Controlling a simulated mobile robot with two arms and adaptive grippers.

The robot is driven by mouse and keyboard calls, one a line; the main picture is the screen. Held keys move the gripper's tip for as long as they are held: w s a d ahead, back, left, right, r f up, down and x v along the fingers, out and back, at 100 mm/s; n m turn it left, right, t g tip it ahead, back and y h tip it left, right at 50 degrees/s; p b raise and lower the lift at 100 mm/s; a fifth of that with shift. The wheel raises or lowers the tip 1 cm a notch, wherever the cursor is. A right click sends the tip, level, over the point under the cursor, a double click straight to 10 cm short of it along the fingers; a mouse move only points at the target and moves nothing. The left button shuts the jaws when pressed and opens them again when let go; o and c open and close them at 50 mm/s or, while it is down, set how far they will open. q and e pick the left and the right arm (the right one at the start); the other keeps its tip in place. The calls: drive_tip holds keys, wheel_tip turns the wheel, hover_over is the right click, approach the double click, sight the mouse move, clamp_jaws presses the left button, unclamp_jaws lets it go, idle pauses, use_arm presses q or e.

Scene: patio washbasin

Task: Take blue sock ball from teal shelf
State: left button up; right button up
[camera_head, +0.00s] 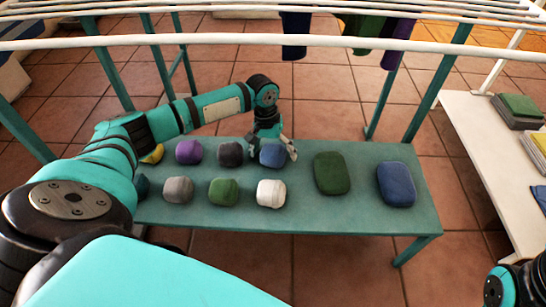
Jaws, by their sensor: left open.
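The blue sock ball (272,157) sits on the teal shelf (360,219) in the back row, right of a dark grey ball (231,154). My left gripper (275,149) reaches down over it from behind. The gripper is open, with its fingers at the ball; one pale fingertip shows at the ball's right side. Whether the fingers touch the ball I cannot tell. The gripper hides the ball's top. My right gripper is not in view; only part of my right arm shows at the lower right corner.
Purple (189,151), grey (177,189), green (223,192) and white (271,193) balls stand close by. Larger green (331,173) and blue (396,184) bundles lie to the right. White rack bars (180,40) cross above. A white bench (486,150) with folded cloths stands at right.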

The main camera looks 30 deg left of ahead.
use_arm(q)
drive_tip(key=c, duration=1.3)
drive_tip(key=shift+r, duration=0.1)
